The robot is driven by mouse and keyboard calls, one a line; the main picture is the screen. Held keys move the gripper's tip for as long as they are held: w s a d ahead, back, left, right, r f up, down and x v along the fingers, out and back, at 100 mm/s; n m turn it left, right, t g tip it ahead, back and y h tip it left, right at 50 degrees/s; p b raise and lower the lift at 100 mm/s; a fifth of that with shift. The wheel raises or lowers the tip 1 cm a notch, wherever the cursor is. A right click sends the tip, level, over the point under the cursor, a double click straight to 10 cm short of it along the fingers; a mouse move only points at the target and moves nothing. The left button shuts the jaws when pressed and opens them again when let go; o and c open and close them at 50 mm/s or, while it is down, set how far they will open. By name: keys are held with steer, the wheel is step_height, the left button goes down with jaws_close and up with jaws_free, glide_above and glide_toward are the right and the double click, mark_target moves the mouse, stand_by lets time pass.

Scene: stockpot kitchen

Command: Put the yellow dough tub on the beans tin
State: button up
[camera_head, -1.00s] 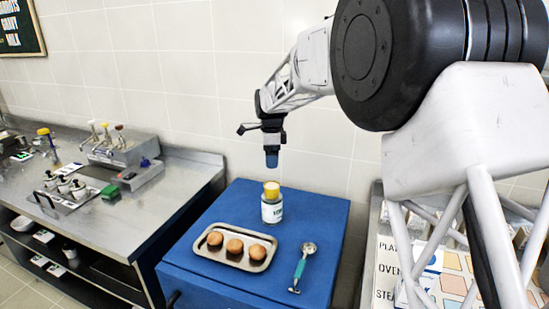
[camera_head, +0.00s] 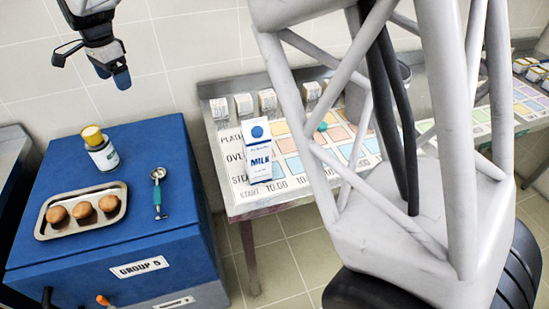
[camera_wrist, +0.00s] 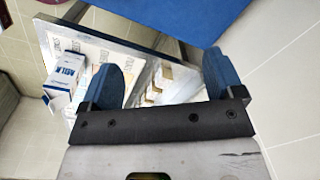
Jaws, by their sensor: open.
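The yellow dough tub (camera_head: 92,134) sits on top of the white beans tin (camera_head: 103,157), touching it, in the head view. The tin stands upright on the blue cabinet. The tub looks roughly centred on the tin. My gripper (camera_head: 113,76) is above and a little right of them in the head view, clear of the tub, with its fingers pointing down. In the wrist view my gripper (camera_wrist: 162,80) has its two blue fingertips wide apart with nothing between them. The tub and tin do not show in the wrist view.
A tray with buns (camera_head: 47,234) and a scoop with a teal handle (camera_head: 158,195) lie on the blue cabinet (camera_head: 60,270). A milk carton (camera_head: 258,155) stands on the counter to the right, with several small boxes behind.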

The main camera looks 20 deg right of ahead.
steer(key=s+d+r+n+t, duration=0.1)
steer(key=s+d+r+n, duration=0.15)
steer(key=s+d, duration=0.75)
steer(key=s+d+r+n, duration=0.25)
steer(key=s+d, duration=0.45)
steer(key=d, duration=0.6)
steer(key=s+d+f+n, duration=0.2)
steer(key=s+d, duration=0.2)
steer(key=s, duration=0.4)
steer(key=s+d+f+n, duration=0.1)
steer(key=s+d+f, duration=0.2)
steer(key=s, duration=0.5)
steer(key=s+d+f+n+t, duration=0.1)
steer(key=s+d+f+n, duration=0.1)
steer(key=s+d, duration=0.3)
steer(key=s+f, duration=0.1)
steer(key=s, duration=0.2)
steer(key=shift+d+n, duration=0.3)
steer(key=shift+d, duration=0.1)
